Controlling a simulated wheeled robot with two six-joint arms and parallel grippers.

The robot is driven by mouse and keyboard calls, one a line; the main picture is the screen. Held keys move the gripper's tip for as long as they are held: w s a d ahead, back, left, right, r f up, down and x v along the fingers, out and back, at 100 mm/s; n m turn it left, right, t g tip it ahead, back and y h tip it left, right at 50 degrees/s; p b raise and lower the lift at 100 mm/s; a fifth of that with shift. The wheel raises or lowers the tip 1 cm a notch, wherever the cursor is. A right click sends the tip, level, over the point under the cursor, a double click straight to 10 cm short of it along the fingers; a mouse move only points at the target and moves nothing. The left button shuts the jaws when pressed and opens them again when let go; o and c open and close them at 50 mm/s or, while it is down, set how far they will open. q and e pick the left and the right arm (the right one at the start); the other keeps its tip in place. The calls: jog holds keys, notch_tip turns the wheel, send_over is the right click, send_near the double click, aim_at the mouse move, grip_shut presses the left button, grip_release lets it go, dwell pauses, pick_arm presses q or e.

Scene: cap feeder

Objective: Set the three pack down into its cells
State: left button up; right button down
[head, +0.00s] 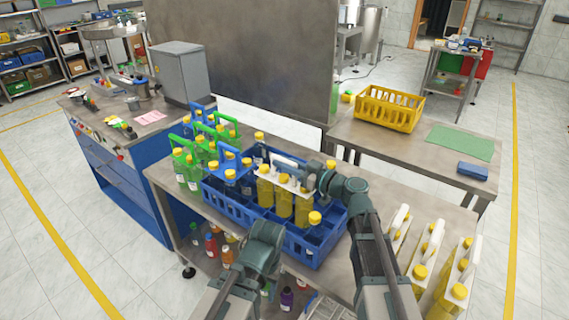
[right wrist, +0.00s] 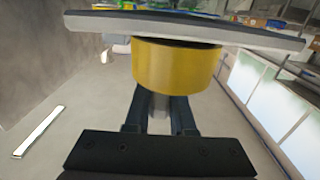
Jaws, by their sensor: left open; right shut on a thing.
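The three pack (head: 283,203), yellow bottles with yellow caps under a white carrier, is upright over the blue crate (head: 318,262). My right gripper (head: 320,180) is shut on it at its right end; in the right wrist view a yellow cap (right wrist: 177,66) and the pale carrier plate (right wrist: 190,27) are close ahead of the fingers. The crate's front wall hides the bottle bottoms, so I cannot tell whether they touch the cell floor. My left gripper (head: 266,236) is open, in front of the crate and apart from the pack.
A blue-handled pack (head: 230,172) stands at the crate's left. A yellow-capped bottle (head: 314,222) is at its right. Green-handled packs (head: 186,165) stand farther left. White-handled yellow packs (head: 430,255) stand at right. A yellow crate (head: 389,110) is on the back table.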

pick_arm(q)
jog(key=shift+f+b, duration=0.3)
jog(key=shift+f, duration=0.05)
pick_arm(e)
jog(key=shift+f, duration=0.3)
pick_arm(q)
jog(key=shift+r, duration=0.1)
pick_arm(e)
jog(key=c, duration=0.7)
grip_release()
jog(key=shift+r, duration=0.1)
pick_arm(q)
jog(key=shift+r, duration=0.1)
